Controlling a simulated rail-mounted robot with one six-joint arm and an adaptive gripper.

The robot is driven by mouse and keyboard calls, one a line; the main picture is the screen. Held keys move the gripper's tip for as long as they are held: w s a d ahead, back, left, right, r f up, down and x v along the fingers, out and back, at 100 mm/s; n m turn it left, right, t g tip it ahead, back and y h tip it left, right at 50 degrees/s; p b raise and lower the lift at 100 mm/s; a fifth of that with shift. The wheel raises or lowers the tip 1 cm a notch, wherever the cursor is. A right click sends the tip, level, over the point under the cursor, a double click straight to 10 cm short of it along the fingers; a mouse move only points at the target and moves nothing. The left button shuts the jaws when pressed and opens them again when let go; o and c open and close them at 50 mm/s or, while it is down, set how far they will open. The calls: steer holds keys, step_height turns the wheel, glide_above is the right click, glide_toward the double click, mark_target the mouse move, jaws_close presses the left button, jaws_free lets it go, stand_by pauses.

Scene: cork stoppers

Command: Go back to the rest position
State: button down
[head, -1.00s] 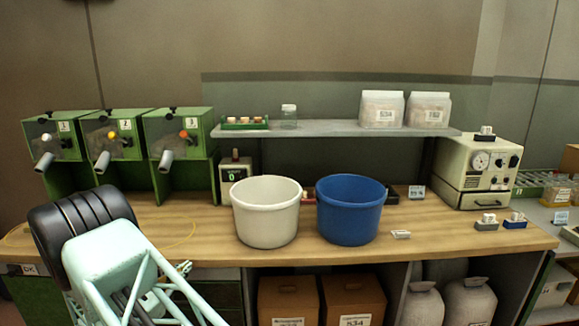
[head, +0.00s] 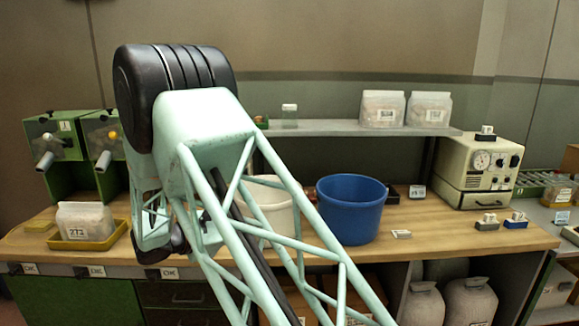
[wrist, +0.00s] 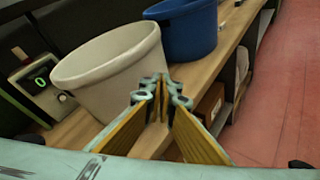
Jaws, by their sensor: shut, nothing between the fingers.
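My gripper (wrist: 162,92) is shut and empty in the wrist view, its yellow-padded fingers meeting at the tips. It points over the wooden bench toward the white bucket (wrist: 112,72), which lies beyond and to the left of the fingertips. In the head view my arm rises high in the left half and covers part of the white bucket (head: 274,205). The fingers cannot be made out clearly there.
A blue bucket (head: 351,212) stands right of the white one. A bagged packet (head: 85,221) sits in a yellow tray (head: 61,244) at the bench's left. Green dispensers (head: 55,150), a shelf (head: 330,129) and a cream machine (head: 478,172) stand behind. Open floor (wrist: 270,120) lies right of the bench.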

steer(key=s+d+r+m+g+y, duration=0.1)
steer(key=s+d+r+m+g, duration=0.25)
steer(key=s+d+r, duration=0.6)
steer(key=s+d+r+m+g+y, duration=0.1)
steer(key=s+d+r+m+g, duration=0.3)
steer(key=d, duration=1)
steer(key=s+d+r+m, duration=0.5)
steer(key=s+d, duration=0.4)
steer(key=d, duration=0.3)
steer(key=s+d+r+m+y, duration=0.2)
steer(key=s, duration=0.7)
steer(key=s+d+r+m+y, duration=0.1)
steer(key=s+d+m, duration=0.15)
steer(key=s, duration=0.55)
steer(key=s+a+m+y, duration=0.2)
steer(key=s+a, duration=0.1)
steer(key=s, duration=0.6)
steer(key=s+a+m+y, duration=0.2)
steer(key=s+a+m, duration=0.1)
steer(key=s, duration=0.6)
steer(key=shift+s+f+t+y, duration=0.2)
steer(key=shift+s+t+y, duration=0.1)
steer(key=shift+t, duration=0.15)
